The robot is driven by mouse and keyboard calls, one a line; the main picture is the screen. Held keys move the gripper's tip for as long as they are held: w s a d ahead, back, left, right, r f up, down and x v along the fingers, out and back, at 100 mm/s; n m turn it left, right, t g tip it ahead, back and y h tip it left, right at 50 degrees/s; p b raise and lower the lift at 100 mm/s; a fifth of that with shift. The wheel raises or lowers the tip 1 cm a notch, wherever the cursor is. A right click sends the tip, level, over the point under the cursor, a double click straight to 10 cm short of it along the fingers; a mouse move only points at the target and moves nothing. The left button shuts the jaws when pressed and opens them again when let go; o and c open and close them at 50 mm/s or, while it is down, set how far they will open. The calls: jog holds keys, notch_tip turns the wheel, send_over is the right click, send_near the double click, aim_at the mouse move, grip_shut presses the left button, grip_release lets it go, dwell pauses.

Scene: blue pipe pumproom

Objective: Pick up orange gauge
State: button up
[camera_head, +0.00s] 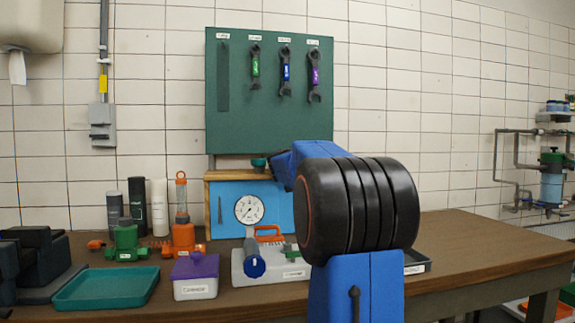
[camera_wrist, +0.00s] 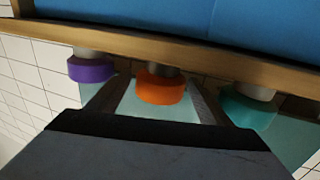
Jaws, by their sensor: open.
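The orange gauge (camera_wrist: 160,90) is a short round piece on a grey stem at the wooden edge (camera_wrist: 200,55) of the blue-panelled box. My gripper (camera_wrist: 158,80) is open, with one dark finger on each side of the orange gauge in the wrist view. I cannot tell whether the fingers touch it. A purple gauge (camera_wrist: 91,70) is to the left and a teal gauge (camera_wrist: 249,108) to the right.
The box has a blue front (camera_head: 285,205) with a white dial (camera_head: 249,209). The bench's right part (camera_head: 470,240) is clear.

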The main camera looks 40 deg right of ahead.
jog(key=c, duration=1.3)
jog(key=shift+r, duration=0.1)
jog(key=shift+s+a+r, duration=0.1)
jog(key=shift+s+r, duration=0.05)
jog(key=shift+r, duration=3.25)
jog(key=shift+s+a+r, duration=0.1)
jog(key=shift+s+a, duration=0.05)
jog(key=shift+s, duration=0.1)
jog(key=s+a, duration=0.3)
jog(key=s, duration=0.2)
jog(key=s+a, duration=0.3)
jog(key=s, duration=0.2)
jog(key=s+a, duration=0.4)
jog(key=s, duration=0.2)
jog(key=shift+s, duration=0.1)
